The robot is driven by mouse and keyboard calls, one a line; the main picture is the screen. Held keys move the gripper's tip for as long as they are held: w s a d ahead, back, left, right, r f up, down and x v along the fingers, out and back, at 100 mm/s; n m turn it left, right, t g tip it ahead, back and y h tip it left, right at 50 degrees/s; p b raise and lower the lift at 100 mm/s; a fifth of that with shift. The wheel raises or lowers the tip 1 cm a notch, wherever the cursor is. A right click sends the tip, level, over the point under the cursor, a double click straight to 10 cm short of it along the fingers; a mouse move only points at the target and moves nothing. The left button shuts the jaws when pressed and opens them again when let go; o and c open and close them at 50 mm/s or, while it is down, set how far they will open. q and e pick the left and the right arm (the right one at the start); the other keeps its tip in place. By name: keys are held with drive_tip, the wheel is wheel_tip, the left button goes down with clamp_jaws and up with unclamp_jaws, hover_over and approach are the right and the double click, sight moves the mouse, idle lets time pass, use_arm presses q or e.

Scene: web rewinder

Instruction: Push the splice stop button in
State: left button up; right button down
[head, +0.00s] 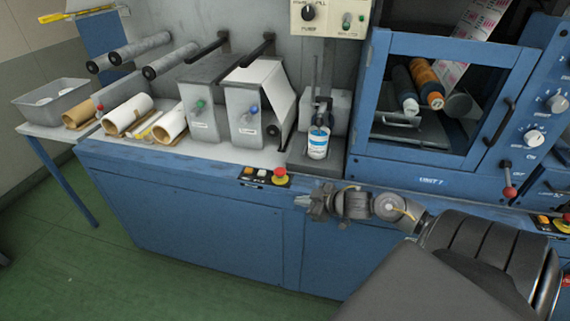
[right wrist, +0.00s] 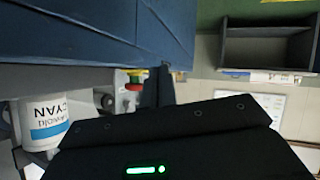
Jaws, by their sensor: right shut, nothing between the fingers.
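A red mushroom-head stop button (head: 280,172) with a yellow collar sits at the right end of a small black control panel (head: 262,177) on the front edge of the blue machine. The panel's lettering is too small to read. The button also shows in the right wrist view (right wrist: 134,86), sideways, just left of the dark fingers. My right gripper (head: 303,202) is shut and empty. In the head view it is below and to the right of the button, in front of the blue cabinet, and appears apart from it. My left gripper is not in view.
A white and blue can labelled cyan (head: 317,143) stands on the ledge behind the button. A second red button (head: 563,222) is at the far right. A red-knobbed lever (head: 508,190) hangs right of the windowed unit (head: 440,180).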

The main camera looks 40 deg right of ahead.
drive_tip(key=w+d+r+n+y, duration=0.1)
drive_tip(key=w+d+r+y, duration=0.1)
drive_tip(key=r, duration=0.4)
drive_tip(key=w+d+r+y, duration=0.2)
drive_tip(key=d+r, duration=0.3)
drive_tip(key=r, duration=0.2)
drive_tip(key=shift+d+n+g, duration=0.15)
drive_tip(key=shift+n+g, duration=0.15)
drive_tip(key=shift+n, duration=0.1)
drive_tip(key=shift+r, duration=0.1)
drive_tip(key=p, duration=0.2)
hover_over(285, 173)
drive_tip(key=f, duration=0.3)
drive_tip(key=shift+w+a+f, duration=0.25)
drive_tip(key=shift+w+f, duration=0.05)
drive_tip(key=f, duration=0.3)
drive_tip(key=shift+s+d+f, duration=0.2)
drive_tip(key=shift+d, duration=0.15)
drive_tip(key=shift+s+f, duration=0.1)
drive_tip(key=shift+f, duration=0.3)
drive_tip(key=shift+f, duration=0.1)
